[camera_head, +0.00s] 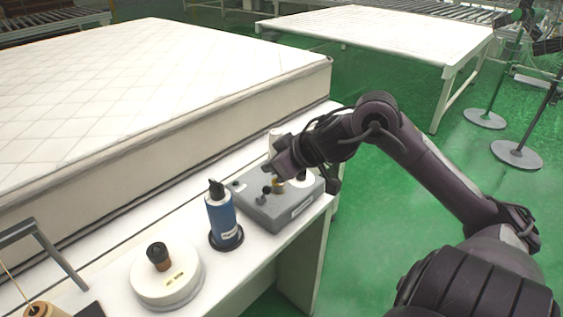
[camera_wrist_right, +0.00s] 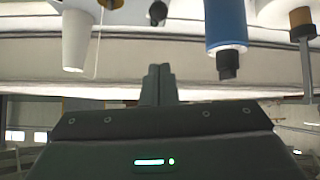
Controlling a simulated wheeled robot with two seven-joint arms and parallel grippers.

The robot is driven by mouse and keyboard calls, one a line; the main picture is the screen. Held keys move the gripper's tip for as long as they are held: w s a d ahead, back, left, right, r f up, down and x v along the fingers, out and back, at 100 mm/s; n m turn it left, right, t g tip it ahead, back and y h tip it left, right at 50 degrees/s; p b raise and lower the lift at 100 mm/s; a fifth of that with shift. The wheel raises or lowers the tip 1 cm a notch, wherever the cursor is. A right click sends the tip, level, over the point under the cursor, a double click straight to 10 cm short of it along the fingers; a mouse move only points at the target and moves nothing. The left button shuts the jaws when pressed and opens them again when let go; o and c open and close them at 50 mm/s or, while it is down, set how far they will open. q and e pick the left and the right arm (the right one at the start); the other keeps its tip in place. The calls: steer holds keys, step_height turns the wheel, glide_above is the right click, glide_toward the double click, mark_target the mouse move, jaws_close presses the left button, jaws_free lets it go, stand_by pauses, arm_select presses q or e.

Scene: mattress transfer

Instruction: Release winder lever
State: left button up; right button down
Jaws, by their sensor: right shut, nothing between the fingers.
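The grey winder box (camera_head: 283,213) sits at the right end of the white table, with a small black ball-topped lever (camera_head: 265,191) and a tan piece beside it. My right gripper (camera_head: 277,170) is just above and behind this lever. Its fingers are together with nothing between them, and they also show closed in the right wrist view (camera_wrist_right: 158,83). A black knob (camera_wrist_right: 158,12) shows beyond the fingertips there, apart from them. A white part on the box is partly hidden by my right gripper. My left gripper is not in view.
A white disc (camera_head: 166,283) with a dark-topped knob (camera_head: 158,257) is farther left. A white cone (camera_head: 275,138) stands behind my gripper. A thick mattress (camera_head: 150,100) lies behind the table.

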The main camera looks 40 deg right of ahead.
steer(key=v, duration=0.3)
steer(key=shift+s+a+r, duration=0.1)
steer(key=shift+s+a, duration=0.05)
steer(key=shift+s, duration=0.15)
stand_by(0.3)
